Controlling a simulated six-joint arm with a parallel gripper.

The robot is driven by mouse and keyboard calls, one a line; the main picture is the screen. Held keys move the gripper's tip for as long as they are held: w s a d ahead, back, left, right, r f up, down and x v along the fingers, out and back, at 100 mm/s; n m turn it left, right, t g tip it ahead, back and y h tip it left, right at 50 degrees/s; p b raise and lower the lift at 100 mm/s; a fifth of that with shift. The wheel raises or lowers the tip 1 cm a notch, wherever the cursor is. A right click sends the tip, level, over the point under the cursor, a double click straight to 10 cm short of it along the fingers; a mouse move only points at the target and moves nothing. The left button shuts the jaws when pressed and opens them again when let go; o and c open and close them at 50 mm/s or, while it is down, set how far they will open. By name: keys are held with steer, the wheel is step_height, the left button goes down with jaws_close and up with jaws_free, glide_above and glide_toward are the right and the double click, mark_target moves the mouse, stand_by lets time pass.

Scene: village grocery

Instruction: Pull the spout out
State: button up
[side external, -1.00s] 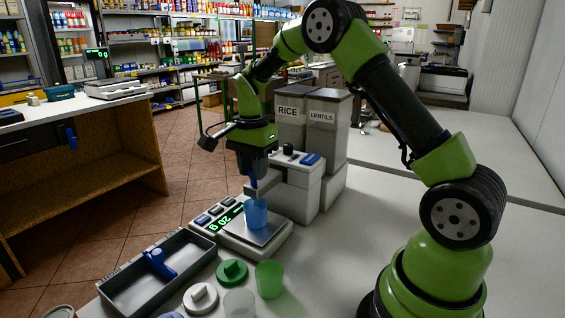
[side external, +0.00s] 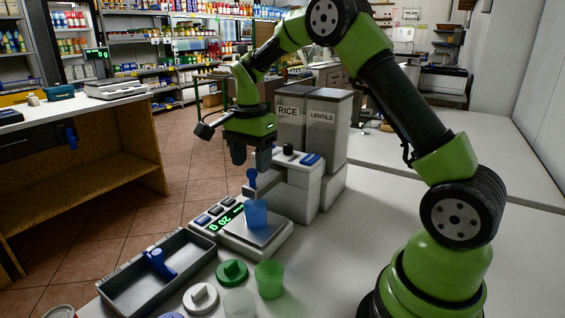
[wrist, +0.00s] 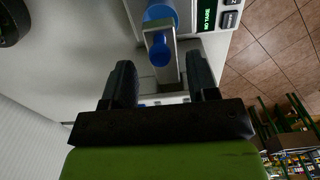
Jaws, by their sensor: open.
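The spout (side external: 266,182) is a grey arm reaching out from the white dispenser (side external: 301,187), with an upright blue handle (side external: 251,175) near its outer end. A translucent blue cup (side external: 256,215) stands below that end on the scale (side external: 262,236). My gripper (side external: 250,161) is open and empty just above the blue handle. In the wrist view its two dark fingers (wrist: 160,75) lie apart, and the blue handle (wrist: 160,50) shows between and just beyond their tips. The cup (wrist: 158,12) is partly hidden there.
Bins marked RICE (side external: 289,118) and LENTILS (side external: 322,130) stand behind the dispenser. A grey tray (side external: 190,283) with a blue tool (side external: 160,263), a green lid (side external: 232,272) and a green cup (side external: 269,279) are in front. The counter to the right is clear.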

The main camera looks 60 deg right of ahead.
steer(key=shift+r, duration=2.4)
steer(key=s+a+r+n+t, duration=0.2)
steer(key=s+a+r+n, duration=0.2)
steer(key=s+r, duration=0.15)
steer(key=s+a+r+n+t+y, duration=0.1)
steer(key=s+a+n+t, duration=0.1)
steer(key=s+n, duration=0.3)
steer(key=s+a+r+n+t+y, duration=0.1)
steer(key=s+a+n+t, duration=0.2)
steer(key=s, duration=0.8)
steer(key=shift+a+n, duration=1)
steer(key=shift+a, duration=0.1)
